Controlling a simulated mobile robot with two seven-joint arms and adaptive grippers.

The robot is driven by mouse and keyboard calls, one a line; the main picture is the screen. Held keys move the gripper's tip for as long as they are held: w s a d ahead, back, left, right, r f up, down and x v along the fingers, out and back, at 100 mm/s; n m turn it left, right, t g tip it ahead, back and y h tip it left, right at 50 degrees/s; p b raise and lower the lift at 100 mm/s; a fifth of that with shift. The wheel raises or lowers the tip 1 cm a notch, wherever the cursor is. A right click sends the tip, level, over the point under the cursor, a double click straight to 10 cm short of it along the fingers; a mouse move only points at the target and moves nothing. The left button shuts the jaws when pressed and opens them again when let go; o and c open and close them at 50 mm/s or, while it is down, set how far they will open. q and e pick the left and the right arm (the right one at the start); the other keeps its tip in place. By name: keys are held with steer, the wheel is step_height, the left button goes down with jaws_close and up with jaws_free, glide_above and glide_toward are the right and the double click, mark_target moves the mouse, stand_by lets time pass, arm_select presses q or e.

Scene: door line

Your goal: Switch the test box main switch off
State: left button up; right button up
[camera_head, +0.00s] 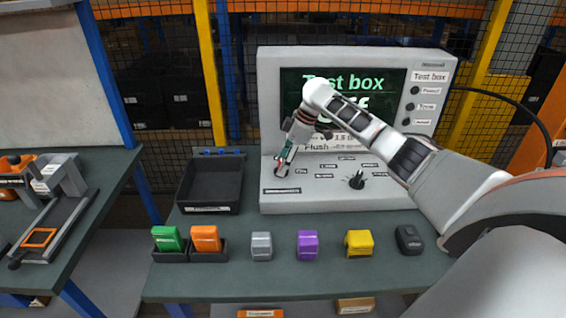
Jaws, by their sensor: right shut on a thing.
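The grey test box (425,175) stands at the back of the bench. Its screen (297,88) shows green text, "Test box" and below it a word ending in "ff", partly hidden by my right arm. My right gripper (283,165) is at the left of the box's sloping front panel, pointing down. It is shut on the main switch (280,173), which it largely covers, so I cannot tell the switch's position. A black rotary knob (356,181) sits further right on the panel. My left gripper is not in view.
A black open bin (210,168) stands left of the box. Along the front are green (168,238) and orange (206,238) blocks in holders, then grey (261,245), purple (307,244) and yellow (359,243) blocks, and a dark device (408,239). A fixture (48,235) is on the left bench.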

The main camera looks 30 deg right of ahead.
steer(key=shift+n, duration=0.3)
steer(key=o, duration=1.1)
steer(key=v, duration=1.2)
steer(key=shift+w+r, duration=0.1)
steer(key=shift+w, duration=0.05)
